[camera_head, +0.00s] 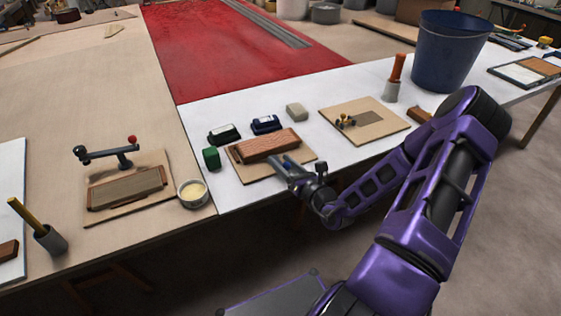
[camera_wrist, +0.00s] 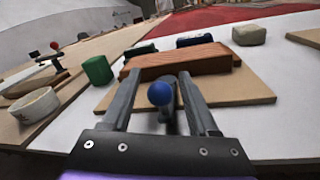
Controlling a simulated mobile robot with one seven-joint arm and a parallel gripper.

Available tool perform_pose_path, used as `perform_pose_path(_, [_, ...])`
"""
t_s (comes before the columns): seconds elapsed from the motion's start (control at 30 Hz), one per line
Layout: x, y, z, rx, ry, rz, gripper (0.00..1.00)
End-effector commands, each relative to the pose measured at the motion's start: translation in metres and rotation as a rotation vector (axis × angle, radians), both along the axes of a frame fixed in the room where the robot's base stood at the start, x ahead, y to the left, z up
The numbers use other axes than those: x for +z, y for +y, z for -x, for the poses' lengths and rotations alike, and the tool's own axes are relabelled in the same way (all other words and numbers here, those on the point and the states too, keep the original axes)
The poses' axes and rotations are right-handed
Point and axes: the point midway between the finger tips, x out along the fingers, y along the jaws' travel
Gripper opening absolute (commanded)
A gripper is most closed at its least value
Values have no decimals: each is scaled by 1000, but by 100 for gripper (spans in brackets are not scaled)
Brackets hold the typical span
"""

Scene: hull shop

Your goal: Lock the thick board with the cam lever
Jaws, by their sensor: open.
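A thick reddish-brown board (camera_head: 264,145) lies on a plywood base (camera_head: 240,175) on the white table; it also shows in the wrist view (camera_wrist: 180,62). A cam lever with a blue ball knob (camera_wrist: 160,94) stands in front of this board in the wrist view. My gripper (camera_wrist: 160,76) is open, with one finger on each side of the knob and the fingertips close to the board's near face. I cannot tell whether the fingers touch the lever. In the head view my gripper (camera_head: 286,167) hides most of the lever.
Another fixture at left has a red-knobbed lever (camera_head: 130,141) and a flatter board (camera_head: 127,188). A third plywood base (camera_head: 385,128) lies at right. A green block (camera_head: 211,158), a cream-filled bowl (camera_head: 193,193) and dark blocks (camera_head: 224,133) stand close by. A blue bucket (camera_head: 447,60) stands farther right.

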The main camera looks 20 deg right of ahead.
Motion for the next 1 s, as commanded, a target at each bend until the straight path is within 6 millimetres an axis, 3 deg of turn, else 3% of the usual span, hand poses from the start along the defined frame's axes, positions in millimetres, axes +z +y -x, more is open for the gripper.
perform_pose_path(0.13, [0, 2, -10, 0, -1, 0, 60])
perform_pose_path(0.43, [0, 2, -11, 0, -1, -1, 58])
perform_pose_path(0.77, [0, 2, -11, 0, 0, -1, 0])
perform_pose_path(1.0, [0, 2, -11, 0, 0, -1, 0])
